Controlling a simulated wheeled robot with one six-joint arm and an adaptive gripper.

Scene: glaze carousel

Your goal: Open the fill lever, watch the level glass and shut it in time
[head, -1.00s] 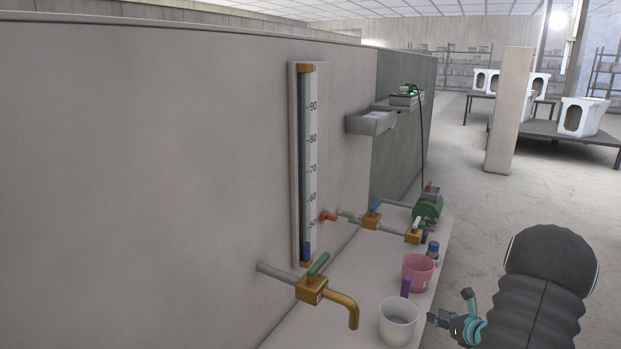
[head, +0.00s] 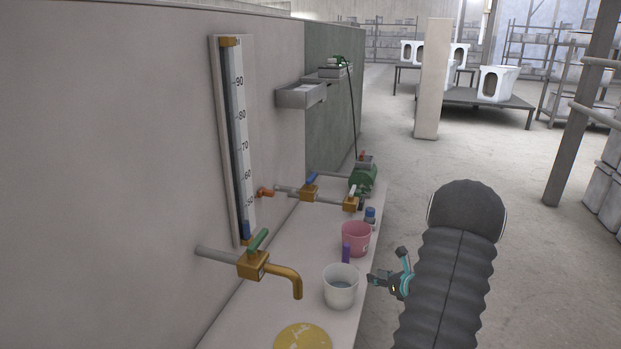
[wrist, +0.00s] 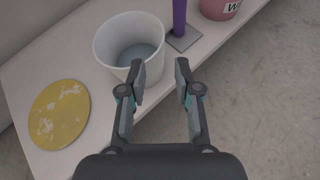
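The level glass (head: 234,140) is a tall upright gauge on the wall, with a scale reading from about 50 to 90. A short blue part (head: 246,230) shows at its foot; I cannot make out a clear level. Below it, a brass tap (head: 254,265) with a green lever (head: 258,240) and a bent spout comes out of the wall. Farther along are a valve with a blue lever (head: 311,180) and one with a white lever (head: 352,191). My gripper (head: 376,281) is open and empty, right of the white bucket (head: 340,291); the wrist view shows its fingers apart (wrist: 160,72).
The white bucket holds greyish liquid. A purple upright piece (head: 346,254), a pink bucket (head: 356,239) and a yellow disc (head: 303,338) are on the shelf (head: 250,318). A green pump (head: 363,178) stands at its far end.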

